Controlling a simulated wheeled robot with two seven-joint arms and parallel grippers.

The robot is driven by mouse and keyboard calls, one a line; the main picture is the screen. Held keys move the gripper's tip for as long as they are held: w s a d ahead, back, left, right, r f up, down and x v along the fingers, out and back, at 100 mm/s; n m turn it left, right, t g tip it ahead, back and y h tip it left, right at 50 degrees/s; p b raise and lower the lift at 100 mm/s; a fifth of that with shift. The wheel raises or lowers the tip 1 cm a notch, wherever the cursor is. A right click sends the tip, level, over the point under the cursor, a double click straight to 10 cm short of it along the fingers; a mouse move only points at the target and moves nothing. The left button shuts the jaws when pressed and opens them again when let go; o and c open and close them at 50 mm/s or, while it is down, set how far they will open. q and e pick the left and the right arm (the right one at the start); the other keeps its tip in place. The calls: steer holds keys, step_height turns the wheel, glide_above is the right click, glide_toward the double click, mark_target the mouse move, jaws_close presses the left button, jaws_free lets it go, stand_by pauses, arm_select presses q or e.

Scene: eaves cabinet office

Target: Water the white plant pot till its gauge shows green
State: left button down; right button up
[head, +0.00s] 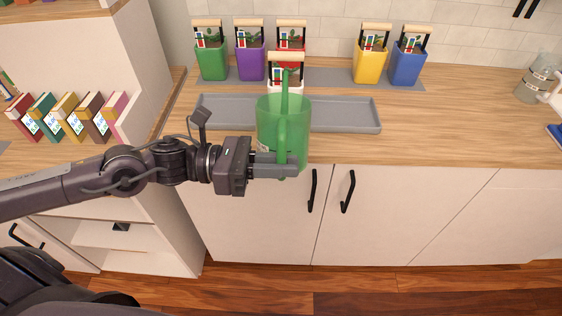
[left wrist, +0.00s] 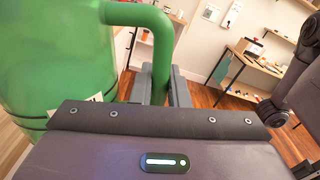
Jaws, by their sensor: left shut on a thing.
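A translucent green watering can (head: 268,118) is held upright in front of the counter's tray. My left gripper (head: 283,171) is shut on its handle. In the left wrist view the can's body (left wrist: 50,75) fills the left, and the handle passes between the fingers (left wrist: 162,88). The white plant pot (head: 273,87) stands behind the can, its lower part hidden. The can's upright spout overlaps it in the picture. The pot carries a small gauge card with coloured marks, partly covered, so its reading cannot be told. My right gripper does not show.
A long grey tray (head: 350,116) lies on the wooden counter. Behind it stand green (head: 211,64), purple (head: 250,66), red (head: 291,47), yellow (head: 370,67) and blue (head: 408,68) pots. Books (head: 70,115) are at left, a jug (head: 536,82) at right. The counter right of the tray is clear.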

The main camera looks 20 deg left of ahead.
mark_target(278, 153)
arm_select(q)
steer(key=shift+r, duration=0.1)
steer(key=shift+r, duration=0.3)
stand_by(1.1)
steer(key=shift+r+n+p, duration=0.4)
steer(key=shift+r+p, duration=0.4)
steer(key=shift+r, duration=0.15)
stand_by(3.5)
steer(key=shift+r, duration=0.25)
stand_by(0.8)
step_height(278, 153, down, 4)
steer(key=b, duration=0.4)
steer(key=shift+r+m, duration=0.1)
steer(key=shift+m, duration=0.3)
steer(key=shift+f+m+b, duration=0.3)
steer(key=shift+f+b, duration=0.05)
steer(key=shift+b, duration=0.1)
steer(key=shift+r, duration=0.1)
